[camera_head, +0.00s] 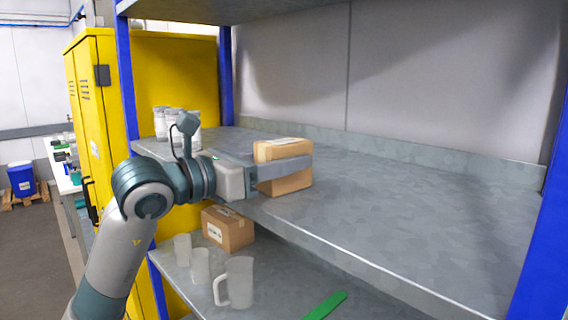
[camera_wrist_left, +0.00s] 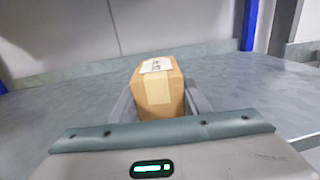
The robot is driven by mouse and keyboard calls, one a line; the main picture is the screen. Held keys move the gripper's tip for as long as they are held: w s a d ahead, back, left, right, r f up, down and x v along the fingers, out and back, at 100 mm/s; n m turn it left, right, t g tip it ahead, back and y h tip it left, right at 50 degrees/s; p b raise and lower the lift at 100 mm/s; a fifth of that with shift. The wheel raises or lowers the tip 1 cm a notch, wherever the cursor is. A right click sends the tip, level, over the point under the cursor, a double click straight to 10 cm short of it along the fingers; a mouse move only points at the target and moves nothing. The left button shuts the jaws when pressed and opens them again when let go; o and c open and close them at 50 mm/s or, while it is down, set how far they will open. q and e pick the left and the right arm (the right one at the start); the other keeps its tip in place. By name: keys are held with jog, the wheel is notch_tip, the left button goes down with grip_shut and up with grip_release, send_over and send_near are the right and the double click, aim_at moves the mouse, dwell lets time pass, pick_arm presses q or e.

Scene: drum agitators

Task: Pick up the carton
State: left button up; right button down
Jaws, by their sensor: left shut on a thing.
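The carton (camera_head: 284,150) is a small brown cardboard box with tape and a white label on top. It is at the upper metal shelf (camera_head: 400,210), near its front edge. My left gripper (camera_head: 290,172) reaches in from the left and is shut on the carton, one finger along its near side. In the left wrist view the carton (camera_wrist_left: 158,88) sits between the two fingers (camera_wrist_left: 160,105), label upward. I cannot tell whether its underside touches the shelf. My right gripper is not in view.
White containers (camera_head: 176,122) stand at the shelf's left end. The lower shelf holds another brown box (camera_head: 228,228), a pitcher (camera_head: 235,282), cups (camera_head: 200,266) and a green item (camera_head: 325,305). Blue posts (camera_head: 545,200) bound the rack. The upper shelf is clear to the right.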

aim_at(288, 142)
pick_arm(q)
jog(key=shift+r, duration=0.1)
jog(key=r, duration=0.1)
jog(key=r+p, duration=0.1)
jog(key=r, duration=0.2)
jog(key=shift+s+d+r+p, duration=0.3)
jog(key=shift+d+p, duration=0.05)
jog(key=shift+p, duration=0.05)
jog(key=s+d+r, duration=0.6)
jog(key=s+d, duration=0.1)
jog(key=d, duration=0.1)
jog(key=shift+s, duration=0.15)
